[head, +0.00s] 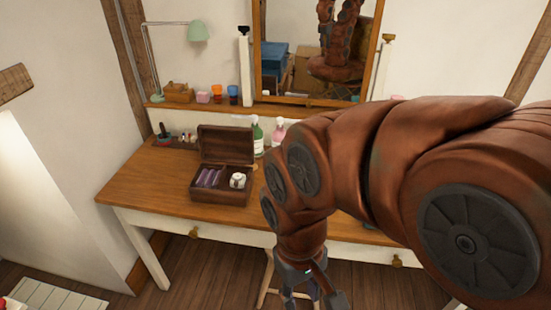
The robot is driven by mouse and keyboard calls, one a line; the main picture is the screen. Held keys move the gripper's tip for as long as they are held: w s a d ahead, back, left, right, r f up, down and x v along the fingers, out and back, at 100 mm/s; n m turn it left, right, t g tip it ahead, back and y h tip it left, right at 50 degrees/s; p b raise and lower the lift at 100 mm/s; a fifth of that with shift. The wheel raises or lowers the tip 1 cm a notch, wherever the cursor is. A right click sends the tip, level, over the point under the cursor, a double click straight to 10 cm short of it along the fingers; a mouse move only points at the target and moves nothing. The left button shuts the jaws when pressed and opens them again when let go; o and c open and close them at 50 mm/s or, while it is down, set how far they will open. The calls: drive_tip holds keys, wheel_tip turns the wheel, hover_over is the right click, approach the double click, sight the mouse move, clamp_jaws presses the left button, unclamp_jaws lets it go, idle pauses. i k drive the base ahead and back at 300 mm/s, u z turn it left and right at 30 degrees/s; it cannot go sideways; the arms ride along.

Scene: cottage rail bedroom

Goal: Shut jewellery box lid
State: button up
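The jewellery box (219,194) is dark brown wood and stands on the dressing table. Its lid (226,144) is open, standing up at the back and leaning slightly backward. Purple items lie in the left compartment and a white item in the right one. My gripper (309,300) hangs low in front of the table, to the right of and nearer than the box, apart from it. Its fingers are spread and I see nothing between them, though the bottom picture edge cuts them off.
The wooden dressing table (130,188) has a raised shelf with a mirror (312,60) and a green lamp (197,31). The tabletop left of the box is clear.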

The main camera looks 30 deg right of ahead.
sight(219, 143)
drive_tip(key=z, duration=0.2)
drive_tip(key=k, duration=0.6)
drive_tip(key=u, duration=0.6)
drive_tip(key=i, duration=1.85)
drive_tip(key=z, duration=0.45)
